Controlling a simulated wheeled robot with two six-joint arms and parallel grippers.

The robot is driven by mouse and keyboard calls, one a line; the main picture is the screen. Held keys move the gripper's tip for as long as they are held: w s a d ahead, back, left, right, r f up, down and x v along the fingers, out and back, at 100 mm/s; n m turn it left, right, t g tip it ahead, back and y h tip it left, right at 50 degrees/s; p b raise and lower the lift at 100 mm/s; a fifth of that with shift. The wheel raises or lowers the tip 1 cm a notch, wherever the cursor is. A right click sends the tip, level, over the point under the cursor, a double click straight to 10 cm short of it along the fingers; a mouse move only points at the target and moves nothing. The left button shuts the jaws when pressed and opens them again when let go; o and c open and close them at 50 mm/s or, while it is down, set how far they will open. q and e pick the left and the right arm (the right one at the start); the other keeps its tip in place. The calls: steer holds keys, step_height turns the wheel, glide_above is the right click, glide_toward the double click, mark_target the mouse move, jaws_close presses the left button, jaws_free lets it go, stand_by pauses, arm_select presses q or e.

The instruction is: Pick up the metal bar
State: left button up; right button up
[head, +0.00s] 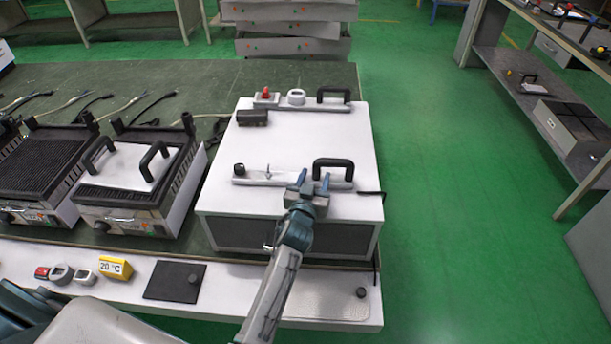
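A long flat metal bar (252,181) lies across the front part of the top of a white box (310,143). A black knob (239,169) stands at its left end and a black arched handle (333,163) at its right. A similar metal bar (325,108) lies near the box's back edge, with another black handle (333,90). My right gripper is not visible.
A small black block (252,118), a red button (266,93) and a white round part (296,97) sit on the box. Grills (130,195) stand to the left. A front ledge holds a yellow display (115,267) and a black plate (175,281).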

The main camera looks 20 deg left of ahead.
arm_select(q)
jaws_close()
steer(key=shift+r, duration=0.2)
